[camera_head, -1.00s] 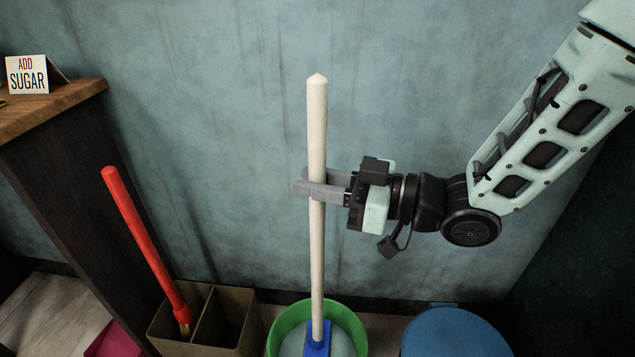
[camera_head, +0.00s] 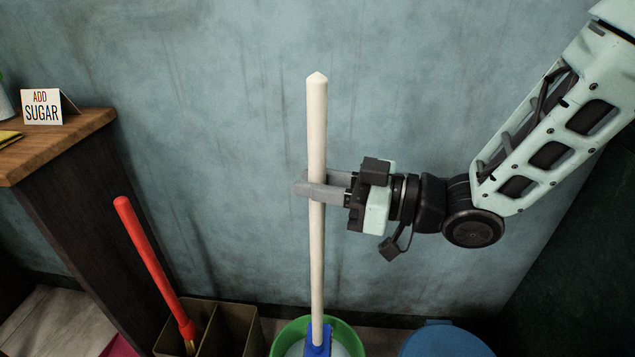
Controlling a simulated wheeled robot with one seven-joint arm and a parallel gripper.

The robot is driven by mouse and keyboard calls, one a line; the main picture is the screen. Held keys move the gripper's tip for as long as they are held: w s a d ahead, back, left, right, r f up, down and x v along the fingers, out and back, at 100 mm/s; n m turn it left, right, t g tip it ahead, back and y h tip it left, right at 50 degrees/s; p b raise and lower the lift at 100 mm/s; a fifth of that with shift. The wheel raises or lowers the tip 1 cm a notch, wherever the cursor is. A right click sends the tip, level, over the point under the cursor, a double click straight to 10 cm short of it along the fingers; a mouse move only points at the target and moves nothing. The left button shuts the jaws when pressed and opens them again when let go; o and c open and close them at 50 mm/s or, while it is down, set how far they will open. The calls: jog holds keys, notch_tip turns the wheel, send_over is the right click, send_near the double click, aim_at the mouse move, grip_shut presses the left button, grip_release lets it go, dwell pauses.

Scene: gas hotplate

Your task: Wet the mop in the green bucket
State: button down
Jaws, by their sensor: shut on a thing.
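The mop has a pale, upright handle (camera_head: 317,130) and a blue head fitting (camera_head: 318,341) at its lower end. My gripper (camera_head: 312,187) is shut on the upper part of the handle, coming in from the right. The green bucket (camera_head: 352,335) is at the bottom of the picture, cut off by the lower edge. The blue fitting shows within the bucket's rim, over pale contents. The lowest part of the mop is out of the picture, so I cannot tell how deep it sits.
A brown two-compartment box (camera_head: 232,325) stands left of the bucket, with a red-handled tool (camera_head: 152,262) leaning in it. A blue round object (camera_head: 445,340) is to the right. A wooden counter (camera_head: 75,140) with a sugar sign (camera_head: 42,108) is at left. The wall is close behind.

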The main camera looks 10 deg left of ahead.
aim_at(317, 153)
jog(key=shift+r, duration=0.1)
notch_tip(317, 153, up, 5)
jog(key=p, duration=0.4)
jog(key=shift+s, duration=0.1)
dwell(0.4)
